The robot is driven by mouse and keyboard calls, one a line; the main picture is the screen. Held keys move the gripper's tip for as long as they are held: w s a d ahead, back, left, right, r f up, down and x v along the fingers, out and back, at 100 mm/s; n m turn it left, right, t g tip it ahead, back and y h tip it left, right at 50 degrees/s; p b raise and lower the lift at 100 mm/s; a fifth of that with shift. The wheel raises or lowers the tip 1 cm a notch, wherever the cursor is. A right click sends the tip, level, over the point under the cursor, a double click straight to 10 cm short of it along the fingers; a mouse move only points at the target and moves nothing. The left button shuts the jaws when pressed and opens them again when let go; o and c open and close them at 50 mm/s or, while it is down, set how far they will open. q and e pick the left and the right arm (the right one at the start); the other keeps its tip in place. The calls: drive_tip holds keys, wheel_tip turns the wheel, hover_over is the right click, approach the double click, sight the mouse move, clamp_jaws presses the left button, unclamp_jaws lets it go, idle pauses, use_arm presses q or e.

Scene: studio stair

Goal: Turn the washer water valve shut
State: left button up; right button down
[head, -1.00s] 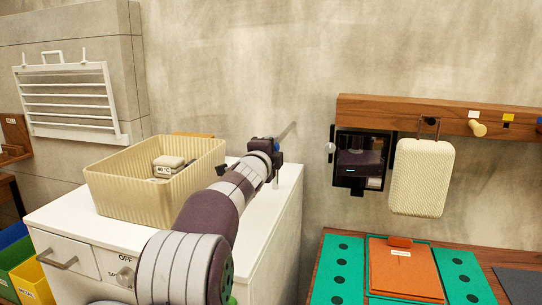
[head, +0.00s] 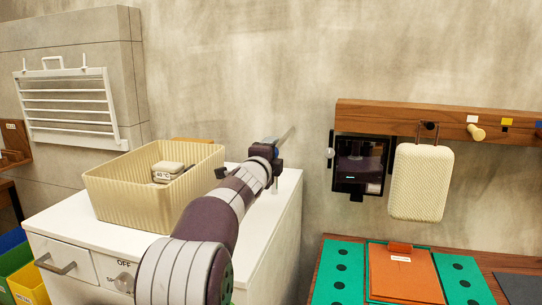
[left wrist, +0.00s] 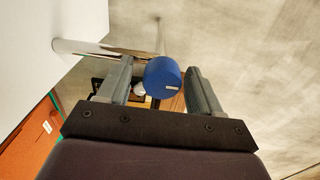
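The blue round valve knob (left wrist: 163,77) shows in the left wrist view, with a small pale label on its face. My left gripper (left wrist: 160,85) is open, with one finger on either side of the knob as seen there. I cannot tell whether the fingers touch it or how deep it sits between them. My right gripper is not in view.
A cream basket (head: 125,190) stands on the washer, left of my left arm. A metal pipe (left wrist: 85,48) runs near the gripper. A dark framed panel (head: 362,163) and a wooden rail (head: 450,118) with a hanging cream case (head: 420,182) are to the right.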

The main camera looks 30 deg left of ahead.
use_arm(q)
drive_tip(key=shift+s, duration=0.2)
drive_tip(key=b+v, duration=0.1)
drive_tip(key=v, duration=1.1)
drive_tip(key=shift+b, duration=0.4)
drive_tip(key=shift+s+d+r, duration=0.1)
drive_tip(key=shift+s, duration=0.05)
